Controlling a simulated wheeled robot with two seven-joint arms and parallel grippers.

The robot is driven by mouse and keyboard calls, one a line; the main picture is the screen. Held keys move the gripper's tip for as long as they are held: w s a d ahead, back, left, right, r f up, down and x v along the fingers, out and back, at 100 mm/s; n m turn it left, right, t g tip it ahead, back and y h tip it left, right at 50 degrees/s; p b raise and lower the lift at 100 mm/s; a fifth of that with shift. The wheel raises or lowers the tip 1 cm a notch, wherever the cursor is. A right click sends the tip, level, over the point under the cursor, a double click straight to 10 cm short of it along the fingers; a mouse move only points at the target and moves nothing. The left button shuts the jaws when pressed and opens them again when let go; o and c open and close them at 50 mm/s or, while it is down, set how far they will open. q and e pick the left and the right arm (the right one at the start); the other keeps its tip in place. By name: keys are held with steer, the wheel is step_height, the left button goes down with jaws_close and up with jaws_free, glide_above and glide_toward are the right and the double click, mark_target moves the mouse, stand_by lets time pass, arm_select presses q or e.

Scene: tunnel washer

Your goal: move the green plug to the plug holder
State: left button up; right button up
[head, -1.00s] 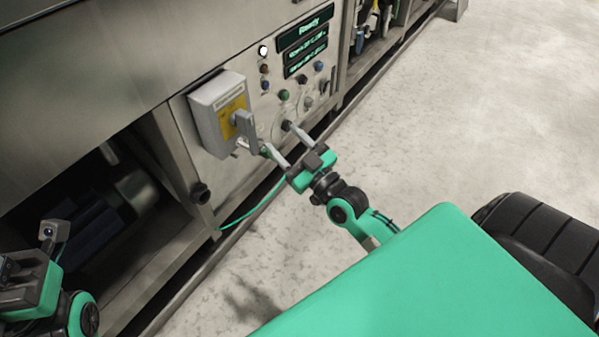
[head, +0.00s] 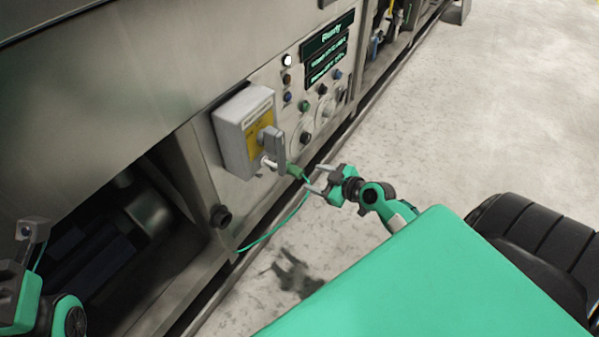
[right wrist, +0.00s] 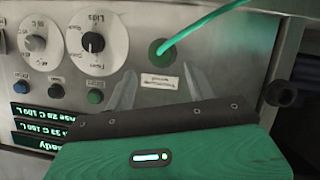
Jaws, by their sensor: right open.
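The green plug (head: 294,170) sits at the washer's control panel, just right of and below the grey switch box; a thin green cable hangs from it. In the right wrist view, the plug (right wrist: 160,48) shows end-on against the panel, above a white label in that upside-down picture. My right gripper (head: 313,178) is open and empty, its fingers pointing at the panel just right of the plug. I cannot tell whether a finger touches the cable. My left gripper (head: 30,240) is at the left edge, its fingers not clear. A dark round fitting (head: 221,216) is lower left; I cannot tell if it is the plug holder.
The grey switch box (head: 245,130) with its handle juts out close to the plug. Knobs, buttons and a lit display (head: 326,50) are on the panel. An open bay with dark parts lies left. The pale floor (head: 470,90) to the right is clear.

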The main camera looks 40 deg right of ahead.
mark_target(303, 175)
steer(key=b+x, duration=0.2)
steer(key=x, duration=0.6)
jaws_close()
steer(key=shift+s, duration=0.15)
stand_by(0.6)
steer(key=shift+s+d+b, duration=0.1)
steer(key=shift+s+d, duration=0.2)
steer(key=shift+s, duration=0.4)
steer(key=shift+s+d+b, duration=0.15)
steer(key=shift+s+d, duration=0.2)
steer(key=shift+s, duration=0.4)
steer(key=shift+s+d+b, duration=0.1)
steer(key=shift+s+d, duration=0.2)
steer(key=shift+s, duration=0.4)
steer(key=shift+r, duration=0.1)
